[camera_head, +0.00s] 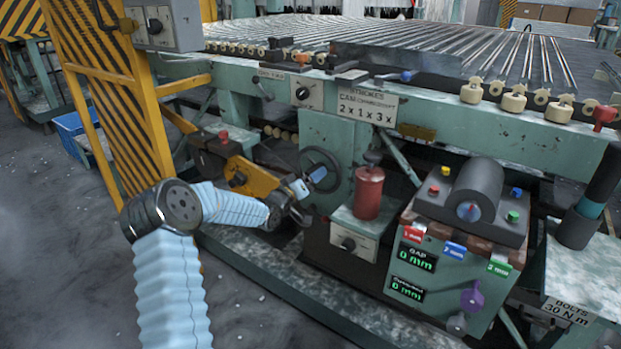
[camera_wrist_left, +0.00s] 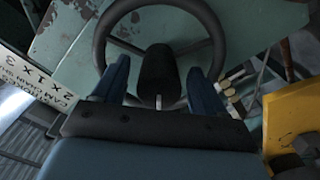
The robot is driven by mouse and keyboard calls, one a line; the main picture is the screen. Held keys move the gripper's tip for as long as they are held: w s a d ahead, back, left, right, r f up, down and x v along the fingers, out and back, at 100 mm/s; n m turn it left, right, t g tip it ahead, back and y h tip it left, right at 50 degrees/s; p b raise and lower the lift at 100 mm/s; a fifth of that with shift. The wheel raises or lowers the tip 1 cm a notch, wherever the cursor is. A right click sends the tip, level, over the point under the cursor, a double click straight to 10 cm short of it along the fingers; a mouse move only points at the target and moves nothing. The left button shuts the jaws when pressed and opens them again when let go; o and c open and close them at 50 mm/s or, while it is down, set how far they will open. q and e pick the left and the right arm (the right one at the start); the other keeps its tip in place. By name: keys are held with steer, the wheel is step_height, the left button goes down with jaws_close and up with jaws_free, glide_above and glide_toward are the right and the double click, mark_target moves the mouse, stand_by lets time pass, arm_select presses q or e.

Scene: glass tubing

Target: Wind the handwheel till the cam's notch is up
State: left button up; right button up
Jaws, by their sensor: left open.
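The dark handwheel (camera_head: 313,153) is on the green machine's front, below the beam. My left gripper (camera_head: 308,181) is in front of it with blue fingers pointing at it. In the left wrist view the round rim and spokes of the handwheel (camera_wrist_left: 215,30) show, with a dark cylindrical hub (camera_wrist_left: 159,70). The left gripper (camera_wrist_left: 158,66) is open, one finger on each side of the hub; whether they touch it I cannot tell. An orange-yellow plate (camera_head: 255,180) with a dark bolt is left of the wheel. I cannot make out the cam's notch. My right gripper is not in view.
A sign reading 2x1x3x (camera_head: 367,105) is above the wheel. A red cylinder (camera_head: 368,192) stands close to its right. A control box (camera_head: 440,255) with readouts of 0 mm is further right. A yellow striped guard (camera_head: 110,90) stands at left.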

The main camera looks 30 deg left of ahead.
arm_select(q)
jaws_close()
steer(key=shift+f+m+b, duration=0.15)
steer(key=shift+m+b, duration=0.25)
steer(key=shift+b, duration=0.45)
steer(key=m+b, duration=0.4)
steer(key=b, duration=0.2)
steer(key=shift+a+f+m, duration=0.1)
steer(key=shift+f+m, duration=0.05)
steer(key=shift+m, duration=0.15)
steer(key=m+b, duration=0.2)
steer(key=shift+m+b, duration=0.3)
steer(key=shift+r+m+b, duration=0.2)
steer(key=shift+m+b, duration=0.25)
steer(key=shift+m, duration=0.15)
jaws_free()
steer(key=shift+r, duration=0.1)
